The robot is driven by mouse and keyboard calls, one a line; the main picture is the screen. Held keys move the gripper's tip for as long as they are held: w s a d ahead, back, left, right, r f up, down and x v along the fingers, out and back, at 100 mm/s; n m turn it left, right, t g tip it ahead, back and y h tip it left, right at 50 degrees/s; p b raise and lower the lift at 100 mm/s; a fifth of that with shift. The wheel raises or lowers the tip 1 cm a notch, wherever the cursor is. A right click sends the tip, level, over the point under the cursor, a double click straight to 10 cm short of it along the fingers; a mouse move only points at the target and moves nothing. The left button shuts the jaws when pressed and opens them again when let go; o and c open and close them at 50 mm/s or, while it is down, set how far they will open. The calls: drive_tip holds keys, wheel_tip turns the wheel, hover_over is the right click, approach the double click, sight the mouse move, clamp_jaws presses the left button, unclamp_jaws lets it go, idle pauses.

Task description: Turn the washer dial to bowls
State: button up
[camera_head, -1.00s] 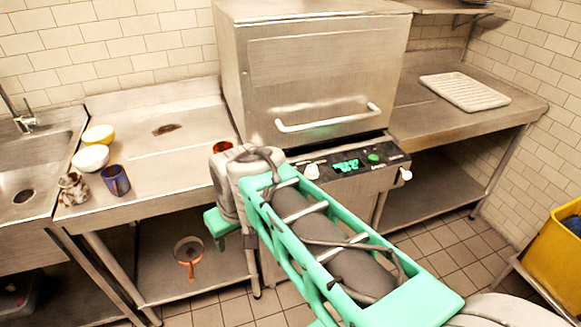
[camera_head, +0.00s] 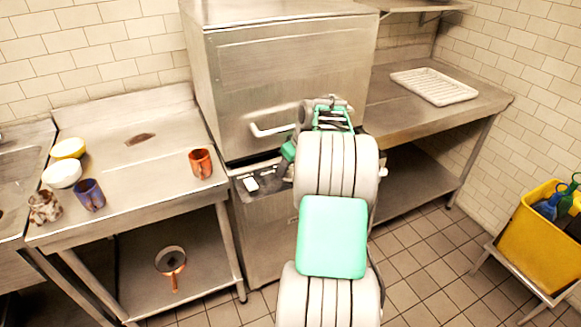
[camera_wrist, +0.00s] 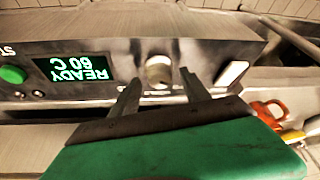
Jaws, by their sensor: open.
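The washer (camera_head: 285,75) is a steel box with a bar handle, and its control panel (camera_head: 262,183) shows in part in the head view. In the wrist view the panel appears upside down, with a lit green display (camera_wrist: 78,68) reading READY 60 C. The pale, round dial (camera_wrist: 159,70) sits right of the display there. My gripper (camera_wrist: 160,82) is open, with one dark finger on each side of the dial. Contact with it cannot be told. In the head view my arm hides the dial, and the label markings under it are too small to read.
A white switch (camera_wrist: 231,74) and a green button (camera_wrist: 12,75) flank the dial and display. An orange-brown cup (camera_head: 201,163) stands on the left counter near the washer. Bowls and mugs stand farther left. A white rack (camera_head: 433,86) lies on the right counter.

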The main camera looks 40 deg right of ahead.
drive_tip(key=shift+w+f, duration=0.1)
drive_tip(key=shift+f, duration=0.1)
drive_tip(key=shift+c, duration=0.4)
clamp_jaws()
